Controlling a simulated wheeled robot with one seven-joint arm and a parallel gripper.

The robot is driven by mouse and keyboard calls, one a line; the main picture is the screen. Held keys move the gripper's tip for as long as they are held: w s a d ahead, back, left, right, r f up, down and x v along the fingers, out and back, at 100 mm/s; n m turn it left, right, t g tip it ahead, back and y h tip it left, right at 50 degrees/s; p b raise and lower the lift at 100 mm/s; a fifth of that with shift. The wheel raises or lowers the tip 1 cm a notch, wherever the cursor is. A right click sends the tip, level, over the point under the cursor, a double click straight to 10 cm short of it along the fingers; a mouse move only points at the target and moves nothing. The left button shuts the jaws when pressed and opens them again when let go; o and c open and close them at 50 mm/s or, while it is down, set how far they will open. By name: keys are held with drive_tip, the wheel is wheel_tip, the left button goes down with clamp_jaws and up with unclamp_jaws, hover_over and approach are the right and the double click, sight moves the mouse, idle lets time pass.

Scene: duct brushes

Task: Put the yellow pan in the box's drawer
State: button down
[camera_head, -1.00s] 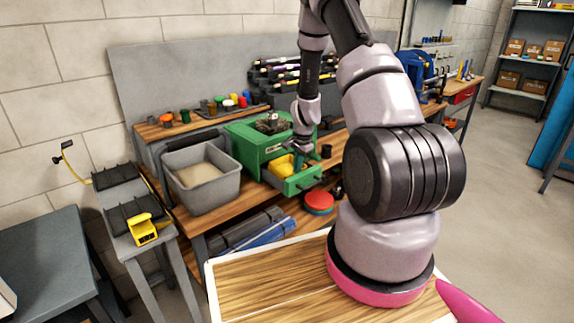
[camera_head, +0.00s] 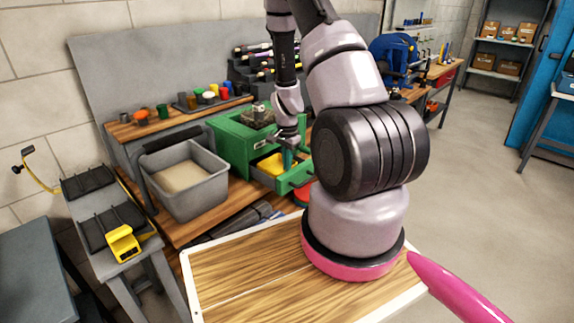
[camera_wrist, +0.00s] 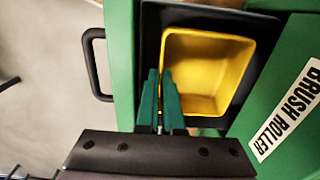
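The green box (camera_head: 232,140) stands on the workbench with its drawer (camera_head: 296,181) pulled out. The yellow pan (camera_head: 272,165) is in the open drawer. In the wrist view the pan (camera_wrist: 208,72) looks empty and sits inside the dark drawer interior, with the drawer's handle (camera_wrist: 96,66) at the left. My gripper (camera_wrist: 160,72) reaches down into the drawer, its teal fingers close together astride the pan's near-left wall, one inside and one outside. In the head view my gripper (camera_head: 289,158) is at the pan's right side, and its fingertips are partly hidden.
A grey bin (camera_head: 190,180) stands left of the box. Small coloured cups (camera_head: 210,96) sit on the shelf behind. A yellow tool (camera_head: 124,243) lies on the grey stand at the left. My arm hides the bench to the right of the drawer.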

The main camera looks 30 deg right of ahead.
drive_tip(key=c, duration=1.3)
unclamp_jaws()
drive_tip(key=s+a+r+n+t+y, duration=0.1)
drive_tip(key=s+a+r+n, duration=0.15)
drive_tip(key=r, duration=0.85)
drive_tip(key=s+a+r+n+t, duration=0.1)
drive_tip(key=a+r+t, duration=0.15)
drive_tip(key=r, duration=0.85)
drive_tip(key=s+a+r+n+y, duration=0.1)
drive_tip(key=s+a+r, duration=0.15)
drive_tip(key=r, duration=0.85)
drive_tip(key=s+a+r+n+t, duration=0.1)
drive_tip(key=s+a+r, duration=0.1)
drive_tip(key=s+r, duration=0.2)
drive_tip(key=s+a+r+n+t, duration=0.1)
drive_tip(key=s+a+r+n, duration=0.1)
drive_tip(key=s+r, duration=0.2)
drive_tip(key=s+a+r+n+t, duration=0.1)
drive_tip(key=s+r+n, duration=0.1)
drive_tip(key=s+r, duration=0.2)
drive_tip(key=shift+s+a+t, duration=0.35)
drive_tip(key=shift+s+a, duration=0.05)
drive_tip(key=shift+s, duration=0.45)
